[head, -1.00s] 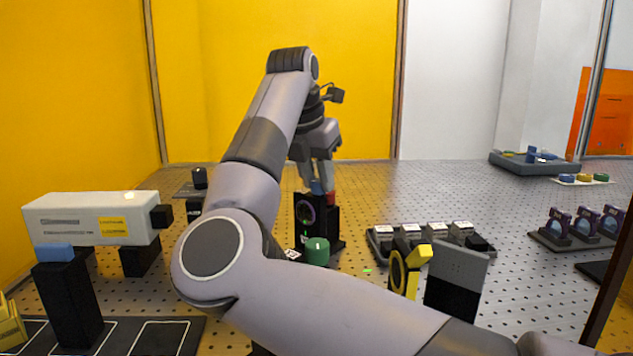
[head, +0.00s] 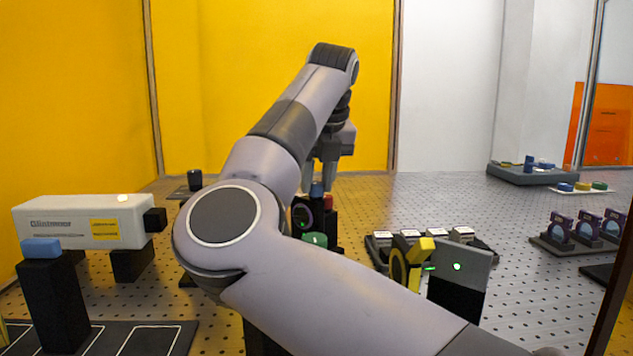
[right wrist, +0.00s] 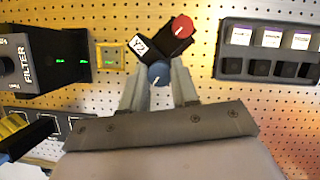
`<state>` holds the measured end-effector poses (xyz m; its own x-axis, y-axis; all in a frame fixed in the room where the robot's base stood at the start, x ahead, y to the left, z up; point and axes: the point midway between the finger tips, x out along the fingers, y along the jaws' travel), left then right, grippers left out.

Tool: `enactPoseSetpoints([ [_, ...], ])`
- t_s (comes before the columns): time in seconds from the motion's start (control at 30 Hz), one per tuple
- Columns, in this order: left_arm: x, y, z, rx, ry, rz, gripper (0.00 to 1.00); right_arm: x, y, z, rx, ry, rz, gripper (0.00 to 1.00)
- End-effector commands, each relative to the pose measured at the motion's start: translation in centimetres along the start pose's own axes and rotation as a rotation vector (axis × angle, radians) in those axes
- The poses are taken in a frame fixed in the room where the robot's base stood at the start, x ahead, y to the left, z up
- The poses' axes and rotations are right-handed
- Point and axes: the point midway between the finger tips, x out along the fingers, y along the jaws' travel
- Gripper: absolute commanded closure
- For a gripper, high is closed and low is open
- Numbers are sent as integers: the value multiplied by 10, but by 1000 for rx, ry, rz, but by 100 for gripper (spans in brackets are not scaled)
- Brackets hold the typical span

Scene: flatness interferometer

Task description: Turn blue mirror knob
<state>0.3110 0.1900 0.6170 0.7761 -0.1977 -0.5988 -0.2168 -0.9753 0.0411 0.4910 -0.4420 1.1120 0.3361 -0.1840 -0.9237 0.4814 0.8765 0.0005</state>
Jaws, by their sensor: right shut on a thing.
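The blue mirror knob (head: 316,189) sits on top of a black mirror mount (head: 302,213), beside a red knob (head: 328,202). My right gripper (head: 322,180) reaches down onto the blue knob from above and is shut on it. In the right wrist view the blue knob (right wrist: 158,72) with its white pointer line lies between the two fingers, and the red knob (right wrist: 183,27) is clear of them. My left gripper is not in view.
A yellow-and-black holder (head: 400,268) and a grey panel (head: 468,264) with a green spot stand to the right. A white laser box (head: 80,222) is at left.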

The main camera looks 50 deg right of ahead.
Motion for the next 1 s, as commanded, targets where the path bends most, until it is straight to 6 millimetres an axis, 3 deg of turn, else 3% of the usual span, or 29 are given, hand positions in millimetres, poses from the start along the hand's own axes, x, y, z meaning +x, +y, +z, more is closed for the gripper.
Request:
enactPoseSetpoints([
  [0.67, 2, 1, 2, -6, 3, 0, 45, -1, 0, 0, -55, 1, 22, 100],
  [0.7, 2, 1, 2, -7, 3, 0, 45, 0, 0, 0, -55, 1, 22, 61],
  [0.77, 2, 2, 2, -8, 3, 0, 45, 0, 0, 0, -55, 1, 22, 46],
  [1.0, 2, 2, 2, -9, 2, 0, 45, 0, 0, 0, -55, 1, 22, 46],
])
